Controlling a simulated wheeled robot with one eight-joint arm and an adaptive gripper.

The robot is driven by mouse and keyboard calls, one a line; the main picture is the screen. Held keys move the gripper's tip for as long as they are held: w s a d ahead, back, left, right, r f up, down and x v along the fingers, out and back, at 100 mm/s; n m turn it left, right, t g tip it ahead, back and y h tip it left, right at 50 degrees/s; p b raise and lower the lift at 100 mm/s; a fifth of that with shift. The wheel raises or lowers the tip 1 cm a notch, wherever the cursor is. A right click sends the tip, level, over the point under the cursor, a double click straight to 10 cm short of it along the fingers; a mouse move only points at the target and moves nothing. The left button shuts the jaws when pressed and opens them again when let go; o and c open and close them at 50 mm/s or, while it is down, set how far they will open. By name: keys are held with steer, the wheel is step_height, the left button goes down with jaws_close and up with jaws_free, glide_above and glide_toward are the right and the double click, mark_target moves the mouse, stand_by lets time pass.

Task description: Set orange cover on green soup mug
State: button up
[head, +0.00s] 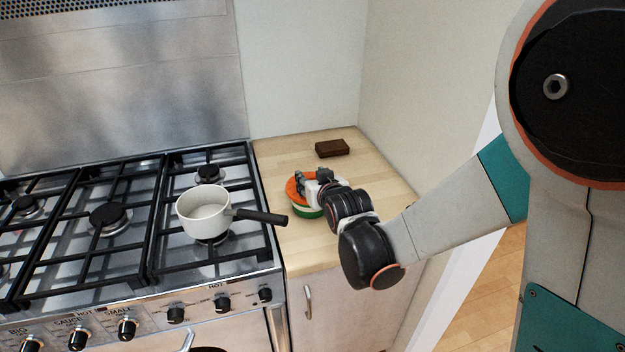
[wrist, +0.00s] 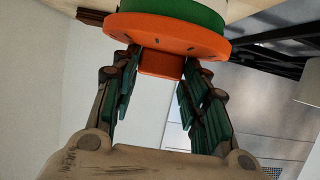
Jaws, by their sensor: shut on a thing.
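The orange cover (head: 292,187) is a round disc with a square knob, on top of the green soup mug (head: 309,212) on the wooden counter. In the wrist view, which is upside down, the cover (wrist: 210,45) lies against the green mug (wrist: 190,14) with no clear gap between them. My gripper (head: 303,185) is shut on the cover's knob, with one finger on each side of it. In the head view my gripper hides part of the cover and mug.
A white saucepan (head: 203,218) stands on the stove burner at left, its black handle (head: 262,216) reaching over the counter near the mug. A dark brown block (head: 332,148) lies farther back. The wall bounds the counter behind and at right.

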steer(key=o, duration=0.7)
steer(key=shift+o, duration=0.2)
steer(key=shift+s, duration=0.1)
steer(key=p+v, duration=0.3)
steer(key=v, duration=0.8)
stand_by(0.3)
steer(key=s+d+r+m+g+h, duration=0.3)
steer(key=s+d+g, duration=0.3)
steer(key=s+d, duration=1)
steer(key=s+r, duration=0.1)
steer(key=s, duration=0.3)
steer(key=shift+s+d+h, duration=0.15)
steer(key=shift+h, duration=0.25)
